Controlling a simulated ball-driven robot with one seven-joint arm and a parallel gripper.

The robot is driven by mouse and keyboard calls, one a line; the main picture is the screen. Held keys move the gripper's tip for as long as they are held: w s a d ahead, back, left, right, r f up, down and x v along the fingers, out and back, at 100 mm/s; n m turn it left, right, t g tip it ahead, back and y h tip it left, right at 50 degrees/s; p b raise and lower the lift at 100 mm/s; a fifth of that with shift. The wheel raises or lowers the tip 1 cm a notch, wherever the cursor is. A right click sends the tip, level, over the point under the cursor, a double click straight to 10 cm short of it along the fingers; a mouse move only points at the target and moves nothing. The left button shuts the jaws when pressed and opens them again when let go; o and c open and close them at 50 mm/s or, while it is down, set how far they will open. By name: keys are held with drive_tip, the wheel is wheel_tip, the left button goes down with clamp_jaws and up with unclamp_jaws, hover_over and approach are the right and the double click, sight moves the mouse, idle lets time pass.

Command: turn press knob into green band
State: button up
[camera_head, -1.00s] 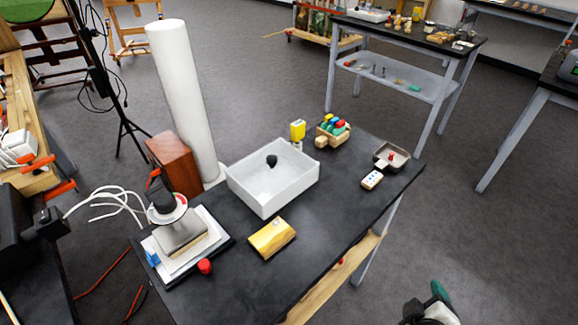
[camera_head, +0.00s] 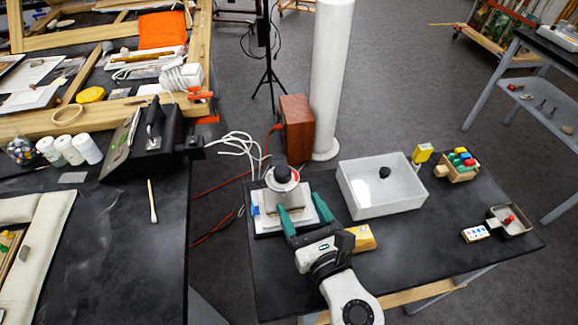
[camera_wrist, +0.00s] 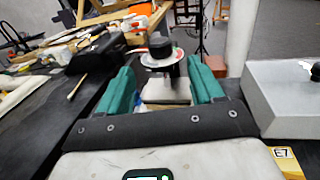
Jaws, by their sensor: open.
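The press (camera_head: 265,208) stands at the left end of the right-hand black table, with a white and grey base. Its knob (camera_head: 281,174) is a dark cap above a white dial ring with red on it. In the wrist view the knob (camera_wrist: 160,46) shows straight ahead, between and beyond the fingers. I cannot make out a green band on the dial. My gripper (camera_head: 302,215) is open and empty, with green fingers apart, in front of the press. In the wrist view my gripper (camera_wrist: 166,88) shows both fingers clear of the knob.
A yellow block (camera_head: 360,238) lies right of my gripper. A white bin (camera_head: 347,192) holding a dark knob stands behind it. A red-brown box (camera_head: 297,124) and white column (camera_head: 328,80) stand behind the press. A second black table (camera_head: 150,265) lies left, across a gap.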

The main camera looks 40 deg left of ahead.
sight(285, 180)
drive_tip(key=b+x, duration=0.2)
drive_tip(key=x, duration=0.7)
drive_tip(key=shift+a+f, duration=0.1)
drive_tip(key=shift+f, duration=0.05)
drive_tip(key=shift+w+a, duration=0.4)
drive_tip(key=shift+a, duration=0.2)
drive_tip(key=shift+c, duration=0.5)
drive_tip(key=c, duration=0.8)
drive_tip(key=shift+c, duration=0.2)
